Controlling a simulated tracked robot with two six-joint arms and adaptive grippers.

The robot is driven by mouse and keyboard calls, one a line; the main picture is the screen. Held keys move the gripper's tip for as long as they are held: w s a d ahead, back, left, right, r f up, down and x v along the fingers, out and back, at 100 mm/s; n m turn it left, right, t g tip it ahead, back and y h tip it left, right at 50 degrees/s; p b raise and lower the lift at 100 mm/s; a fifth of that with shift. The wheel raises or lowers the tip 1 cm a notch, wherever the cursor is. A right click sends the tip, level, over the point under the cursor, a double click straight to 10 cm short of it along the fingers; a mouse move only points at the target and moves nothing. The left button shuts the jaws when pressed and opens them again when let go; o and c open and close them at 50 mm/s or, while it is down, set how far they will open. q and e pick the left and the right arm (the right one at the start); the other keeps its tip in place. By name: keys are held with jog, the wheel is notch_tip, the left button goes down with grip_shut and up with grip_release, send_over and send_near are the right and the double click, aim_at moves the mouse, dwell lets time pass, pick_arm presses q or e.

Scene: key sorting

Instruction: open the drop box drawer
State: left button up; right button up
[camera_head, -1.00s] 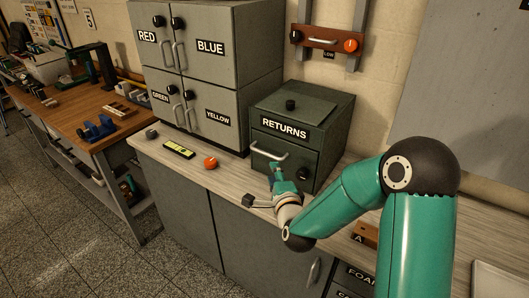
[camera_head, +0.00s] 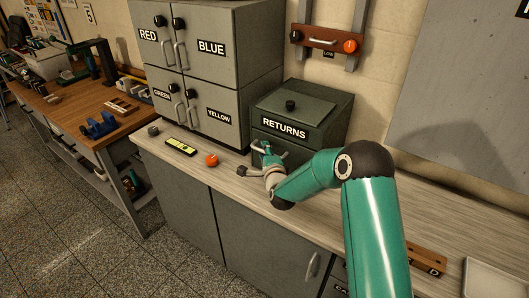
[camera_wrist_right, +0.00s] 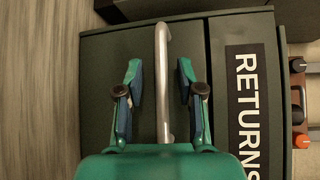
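The dark green drop box (camera_head: 320,112) with the RETURNS label (camera_head: 284,128) stands on the counter beside the grey cabinets. Its lower drawer front (camera_wrist_right: 100,75) carries a straight metal bar handle (camera_wrist_right: 163,80). No gap shows around the drawer in the wrist view, though my arm hides much of it in the head view. My right gripper (camera_head: 262,151) is at the drawer front. In the wrist view its two fingers (camera_wrist_right: 158,82) stand apart, one on each side of the handle, with visible gaps between them and the bar. My left gripper is out of view.
Grey cabinets (camera_head: 205,75) labelled by colour stand left of the box. An orange knob-like object (camera_head: 211,160), a yellow-green device (camera_head: 180,147) and small dark pieces lie on the counter (camera_head: 225,182). A wooden strip (camera_head: 425,258) and a pale tray (camera_head: 492,278) are at the right.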

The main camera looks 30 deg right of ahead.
grip_shut()
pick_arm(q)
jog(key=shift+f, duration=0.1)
pick_arm(e)
jog(key=shift+f, duration=0.1)
